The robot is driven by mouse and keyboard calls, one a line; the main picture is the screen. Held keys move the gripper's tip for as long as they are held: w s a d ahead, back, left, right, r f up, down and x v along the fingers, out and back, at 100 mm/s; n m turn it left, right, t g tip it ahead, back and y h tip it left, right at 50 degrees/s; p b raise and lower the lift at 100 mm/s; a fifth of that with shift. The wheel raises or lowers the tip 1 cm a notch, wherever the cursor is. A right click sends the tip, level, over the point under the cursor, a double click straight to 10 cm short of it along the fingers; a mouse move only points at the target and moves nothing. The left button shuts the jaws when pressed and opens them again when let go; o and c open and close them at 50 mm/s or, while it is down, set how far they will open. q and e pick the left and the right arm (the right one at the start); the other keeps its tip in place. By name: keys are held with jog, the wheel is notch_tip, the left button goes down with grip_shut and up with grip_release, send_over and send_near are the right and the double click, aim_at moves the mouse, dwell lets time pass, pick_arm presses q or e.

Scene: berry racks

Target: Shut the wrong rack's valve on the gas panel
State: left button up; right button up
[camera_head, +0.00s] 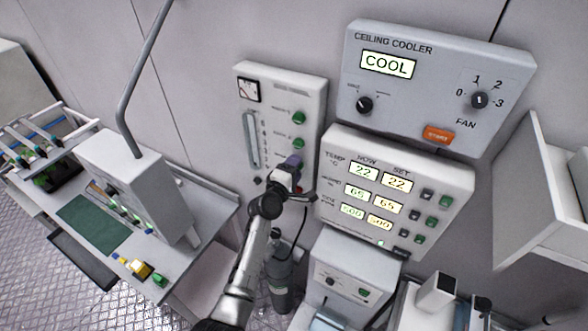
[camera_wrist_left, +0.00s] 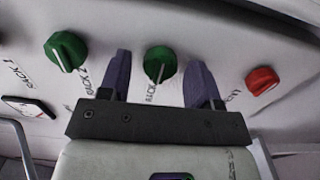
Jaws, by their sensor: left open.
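The gas panel (camera_head: 283,85) is a pale wall box with a dial, a flow tube and a column of green knobs. Two green knobs (camera_head: 299,117) (camera_head: 298,143) show clear of my arm; my gripper covers the lower part. My left gripper (camera_head: 291,166) is at this lower part, open. In the left wrist view its purple fingers (camera_wrist_left: 158,85) stand on either side of a green knob (camera_wrist_left: 160,63), without visibly closing on it. Another green knob (camera_wrist_left: 66,50) is to the left, and a red knob (camera_wrist_left: 261,80) to the right. Rack labels are printed beside the knobs, partly hard to read.
The ceiling cooler panel (camera_head: 440,60) and a temperature display panel (camera_head: 440,180) are close on the right. A grey gas cylinder (camera_head: 281,285) stands below. A bench (camera_head: 205,230) with a white unit (camera_head: 145,190) and bent pipe is on the left.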

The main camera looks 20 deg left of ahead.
pick_arm(q)
jog(key=s+a+b, duration=0.1)
jog(key=s, duration=1.2)
jog(key=shift+s+a, duration=0.35)
jog(key=shift+a, duration=0.05)
